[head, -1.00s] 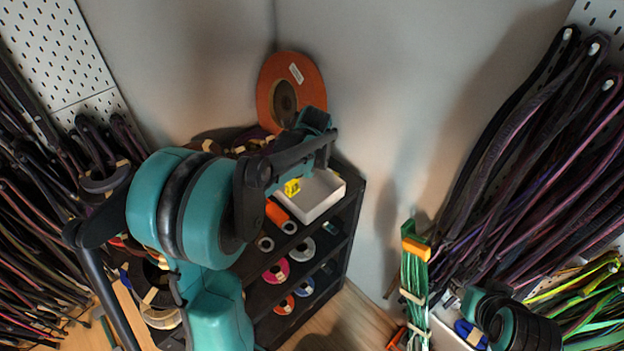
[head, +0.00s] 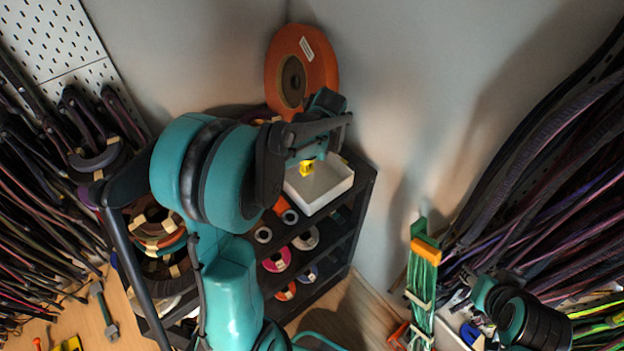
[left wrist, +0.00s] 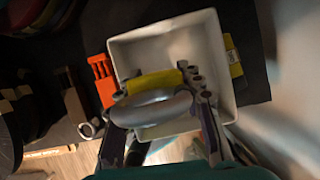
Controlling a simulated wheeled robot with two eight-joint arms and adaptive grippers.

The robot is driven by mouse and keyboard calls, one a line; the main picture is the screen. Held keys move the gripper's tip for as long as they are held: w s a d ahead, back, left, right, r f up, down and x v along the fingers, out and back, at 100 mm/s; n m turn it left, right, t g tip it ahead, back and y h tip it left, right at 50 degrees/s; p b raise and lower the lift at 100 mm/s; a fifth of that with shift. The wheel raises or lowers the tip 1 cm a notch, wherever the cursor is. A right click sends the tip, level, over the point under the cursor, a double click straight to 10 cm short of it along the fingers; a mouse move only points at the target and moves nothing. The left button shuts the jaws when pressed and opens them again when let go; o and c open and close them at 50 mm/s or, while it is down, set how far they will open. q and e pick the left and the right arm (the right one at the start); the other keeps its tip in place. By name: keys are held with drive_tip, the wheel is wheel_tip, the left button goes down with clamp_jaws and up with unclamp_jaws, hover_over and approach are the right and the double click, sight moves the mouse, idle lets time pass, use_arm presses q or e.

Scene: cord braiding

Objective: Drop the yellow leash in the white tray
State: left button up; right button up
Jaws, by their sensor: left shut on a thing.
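The white tray (head: 338,197) sits on top of the dark shelf unit, and its inside shows in the left wrist view (left wrist: 210,75). My left gripper (head: 306,158) is above the tray, toward its back left side in the head view. It is shut on the yellow leash (head: 307,168), of which only a small yellow part shows below the fingers. In the left wrist view the yellow leash (left wrist: 155,82) lies across the fingers, over the tray, with a pale curved piece in front. My right arm shows at the lower right; its fingers cannot be made out.
The dark shelf unit (head: 345,235) holds several coloured spools. A large orange spool (head: 300,75) stands behind the tray against the wall. An orange piece (left wrist: 102,82) lies beside the tray in the left wrist view. Dark cords hang on both sides. A green cord bundle (head: 422,275) stands at right.

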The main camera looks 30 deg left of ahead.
use_arm(q)
drive_tip(key=shift+s, duration=0.25)
drive_tip(key=o, duration=1.4)
drive_tip(key=shift+w, duration=0.2)
drive_tip(key=shift+c, duration=0.2)
drive_tip(key=shift+s, duration=0.1)
drive_tip(key=v, duration=1.2)
